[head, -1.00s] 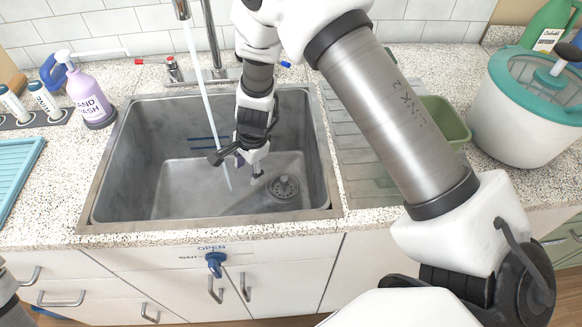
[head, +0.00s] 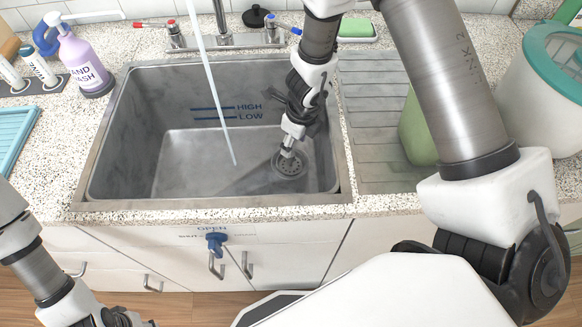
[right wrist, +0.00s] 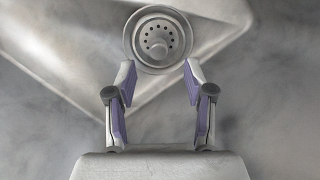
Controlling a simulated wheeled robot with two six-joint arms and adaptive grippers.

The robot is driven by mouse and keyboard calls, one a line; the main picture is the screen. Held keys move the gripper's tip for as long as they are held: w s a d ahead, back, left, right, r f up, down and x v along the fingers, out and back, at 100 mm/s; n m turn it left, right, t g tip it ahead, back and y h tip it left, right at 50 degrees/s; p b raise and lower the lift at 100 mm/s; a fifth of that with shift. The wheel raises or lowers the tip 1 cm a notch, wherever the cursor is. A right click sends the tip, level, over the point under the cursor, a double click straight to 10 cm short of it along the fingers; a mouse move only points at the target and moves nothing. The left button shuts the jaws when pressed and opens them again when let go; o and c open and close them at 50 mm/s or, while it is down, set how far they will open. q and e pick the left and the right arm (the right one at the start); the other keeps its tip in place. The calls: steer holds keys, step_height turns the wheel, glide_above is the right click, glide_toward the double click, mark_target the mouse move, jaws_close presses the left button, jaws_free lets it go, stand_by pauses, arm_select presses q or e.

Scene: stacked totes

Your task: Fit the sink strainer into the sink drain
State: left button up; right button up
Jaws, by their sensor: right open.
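The round grey sink strainer (head: 290,166) has a ring of holes and a small central knob. It appears to lie in the sink drain (right wrist: 129,38), whose pale rim surrounds it in the right wrist view. That view shows the strainer (right wrist: 157,36) just beyond the fingertips. My right gripper (head: 289,150) points down into the sink, close above the strainer. Its purple-padded fingers (right wrist: 159,75) are apart with nothing between them. I cannot tell whether the strainer is fully seated. My left gripper (head: 125,318) is low at the left, in front of the cabinets; its fingers are unclear.
Water (head: 213,85) runs into the grey sink (head: 102,145), left of my right gripper. A purple soap bottle (head: 82,60) stands left of the sink. A green tub (head: 415,130) and a white teal-lidded container (head: 535,105) stand right. A blue handle (head: 216,242) sits on the cabinet front.

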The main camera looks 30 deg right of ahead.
mark_target(291, 160)
steer(key=shift+a+f, duration=0.1)
steer(key=shift+f, duration=0.35)
steer(key=f+b, duration=0.1)
steer(key=f, duration=0.1)
steer(key=f+b, duration=0.1)
steer(key=b, duration=0.1)
steer(key=f+b, duration=0.1)
steer(key=f, duration=0.1)
steer(key=shift+w+a+f+b, duration=0.2)
steer(key=shift+w+f+b, duration=0.1)
steer(key=shift+w+f, duration=0.1)
steer(key=shift+r, duration=0.25)
jaws_close()
steer(key=shift+r, duration=0.1)
